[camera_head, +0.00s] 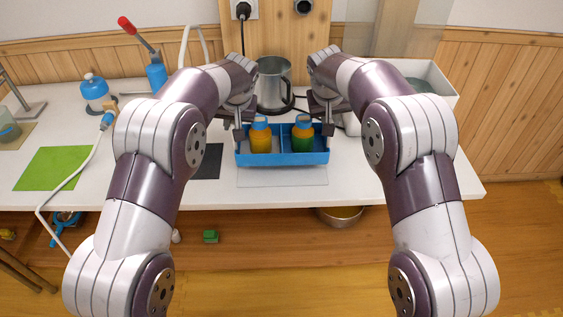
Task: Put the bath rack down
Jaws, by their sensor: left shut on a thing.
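The bath rack (285,160) is a blue open tray with a divider, in the middle of the picture over the white table. A jar with yellow-orange contents (261,141) stands in its left compartment and a jar with green contents (302,139) in its right one; both have blue tops. My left gripper (239,132) is shut on the rack's left end. My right gripper (327,129) is at the rack's right end; its jaws are too small to tell. I cannot tell whether the rack touches the table.
A pale grey mat (283,177) shows in front of the rack. A metal pot (272,84) stands behind it, and a white basin (437,88) at the back right. A green mat (52,168) and a blue-topped jar (95,91) are at left. The table front right is clear.

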